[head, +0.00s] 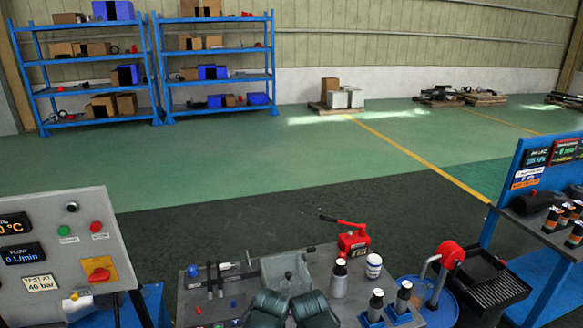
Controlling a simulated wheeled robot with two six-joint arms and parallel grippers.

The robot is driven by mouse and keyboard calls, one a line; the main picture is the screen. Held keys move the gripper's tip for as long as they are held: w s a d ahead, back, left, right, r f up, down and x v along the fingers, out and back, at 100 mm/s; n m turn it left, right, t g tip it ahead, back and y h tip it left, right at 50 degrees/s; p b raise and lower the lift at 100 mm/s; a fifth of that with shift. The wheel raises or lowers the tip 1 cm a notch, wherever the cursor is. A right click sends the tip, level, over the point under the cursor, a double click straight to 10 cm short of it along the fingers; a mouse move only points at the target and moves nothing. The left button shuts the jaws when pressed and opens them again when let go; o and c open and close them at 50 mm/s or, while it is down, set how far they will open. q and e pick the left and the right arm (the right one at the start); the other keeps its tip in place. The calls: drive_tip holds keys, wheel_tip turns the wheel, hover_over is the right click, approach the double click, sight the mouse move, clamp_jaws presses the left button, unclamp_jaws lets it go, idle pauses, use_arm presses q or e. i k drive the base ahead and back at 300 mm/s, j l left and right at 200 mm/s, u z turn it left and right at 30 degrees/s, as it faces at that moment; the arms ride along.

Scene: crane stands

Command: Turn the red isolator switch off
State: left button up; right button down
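The red isolator switch (99,273) is on a grey control panel (50,208) at the left edge of the head view. Its red handle sits on a yellow plate, low on the panel's right side. The handle looks roughly level and slightly tilted, but its on or off marking is too small to read. Nothing touches the switch.
The panel also has a green button (64,231), a red button (96,227) and a flow display (22,253). A grey bench top (235,285) with bottles and tools stands in front. A blue drum (437,312) is to its right. The floor beyond is open.

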sight(100, 274)
drive_tip(key=u, duration=1.45)
